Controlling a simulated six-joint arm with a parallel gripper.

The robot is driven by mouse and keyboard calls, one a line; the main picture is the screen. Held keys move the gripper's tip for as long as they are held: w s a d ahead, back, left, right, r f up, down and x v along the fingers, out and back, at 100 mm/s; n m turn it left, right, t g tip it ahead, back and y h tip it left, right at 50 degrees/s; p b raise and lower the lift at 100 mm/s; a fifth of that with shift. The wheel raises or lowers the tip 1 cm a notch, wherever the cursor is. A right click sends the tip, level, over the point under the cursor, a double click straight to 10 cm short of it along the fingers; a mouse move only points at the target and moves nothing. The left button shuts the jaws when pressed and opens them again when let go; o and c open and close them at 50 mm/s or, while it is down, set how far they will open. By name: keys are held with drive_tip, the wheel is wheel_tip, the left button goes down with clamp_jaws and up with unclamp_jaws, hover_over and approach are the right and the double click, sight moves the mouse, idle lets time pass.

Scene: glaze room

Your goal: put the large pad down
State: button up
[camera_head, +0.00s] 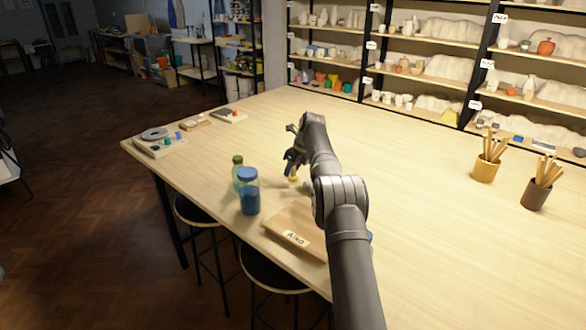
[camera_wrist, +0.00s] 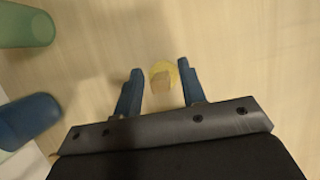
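A small yellow block with a tan face (camera_wrist: 163,76), possibly the large pad, lies between and just beyond my fingertips in the wrist view. A bit of yellow (camera_head: 293,179) shows on the table below my gripper (camera_head: 291,166) in the head view. My gripper's two blue fingers (camera_wrist: 161,80) stand apart in the wrist view, with a gap on the block's left and a very narrow one on its right. They do not appear closed on it. Nothing else that looks like a pad can be made out for certain.
A labelled wooden board (camera_head: 297,229) lies at the table's near edge. Brush pots (camera_head: 486,168) stand at right.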

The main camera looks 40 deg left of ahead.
drive_tip(key=shift+r, duration=0.1)
drive_tip(key=v, duration=1.2)
drive_tip(key=x, duration=1.2)
drive_tip(key=shift+f, duration=0.3)
wheel_tip(320, 180, up, 3)
drive_tip(key=shift+r, duration=0.45)
drive_tip(key=shift+f, duration=0.1)
